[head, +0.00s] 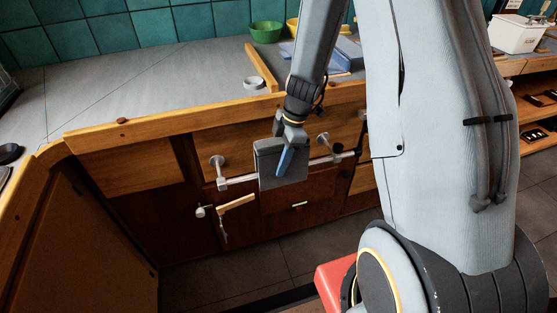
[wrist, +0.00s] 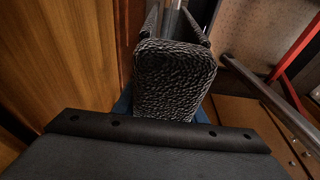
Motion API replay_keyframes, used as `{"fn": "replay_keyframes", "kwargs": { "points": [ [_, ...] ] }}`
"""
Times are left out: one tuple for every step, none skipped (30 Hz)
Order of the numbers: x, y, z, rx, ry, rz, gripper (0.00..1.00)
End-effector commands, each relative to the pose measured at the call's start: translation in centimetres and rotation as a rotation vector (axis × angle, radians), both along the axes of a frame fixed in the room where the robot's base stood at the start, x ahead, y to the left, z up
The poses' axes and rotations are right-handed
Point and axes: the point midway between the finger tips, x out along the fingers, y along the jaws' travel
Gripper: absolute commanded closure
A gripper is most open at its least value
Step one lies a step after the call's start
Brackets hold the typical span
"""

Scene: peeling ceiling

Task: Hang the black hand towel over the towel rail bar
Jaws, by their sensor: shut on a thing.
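The black hand towel (head: 268,178) shows dark grey in the head view, at the towel rail bar (head: 239,181) on the front of the wooden counter. It looks draped, with one part on each side of the bar. My gripper (head: 287,160), with blue fingers, is shut on the towel from above. In the wrist view the towel's coarse woven top (wrist: 175,78) fills the middle, with blue finger edges beside it. A metal bar shows beyond it between two towel flaps. The towel hides the middle of the bar, and whether its weight rests there I cannot tell.
The rail's left bracket (head: 217,163) and right bracket (head: 323,139) stick out from the drawer front. Below is a small hook or handle with a wooden piece (head: 236,203). On the counter are a green bowl (head: 266,32) and a white ring-shaped item (head: 253,83).

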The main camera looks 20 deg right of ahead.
Motion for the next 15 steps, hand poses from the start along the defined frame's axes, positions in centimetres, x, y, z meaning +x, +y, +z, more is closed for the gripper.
{"fn": "replay_keyframes", "kwargs": {
  "points": [
    [0.1, 0.0, -0.4, 0.000, 0.000, 0.000, 1.00],
    [0.0, 0.0, -0.5, 0.000, 0.000, 0.000, 1.00],
    [0.0, 0.0, -0.7, 0.000, 0.000, 0.000, 1.00],
    [0.0, 0.0, -0.8, 0.000, 0.000, 0.000, 1.00],
    [0.0, 0.0, -1.0, 0.000, 0.000, 0.000, 1.00],
    [0.0, 0.0, -1.2, 0.000, 0.000, 0.000, 1.00],
    [0.0, 0.0, -1.3, 0.000, 0.000, 0.000, 1.00],
    [0.0, 0.0, -1.4, 0.000, 0.000, 0.000, 1.00],
    [0.0, 0.0, -1.6, 0.000, 0.000, 0.001, 1.00],
    [0.0, 0.0, -1.7, 0.000, 0.000, 0.001, 1.00],
    [0.0, 0.0, -1.9, 0.000, 0.000, 0.001, 1.00],
    [0.0, 0.0, -2.1, 0.000, 0.001, 0.001, 1.00],
    [0.0, 0.0, -2.2, 0.000, 0.001, 0.001, 1.00],
    [0.0, 0.0, -2.3, 0.000, 0.001, 0.001, 1.00],
    [0.0, 0.0, -2.5, 0.000, 0.001, 0.001, 1.00]
  ]
}}
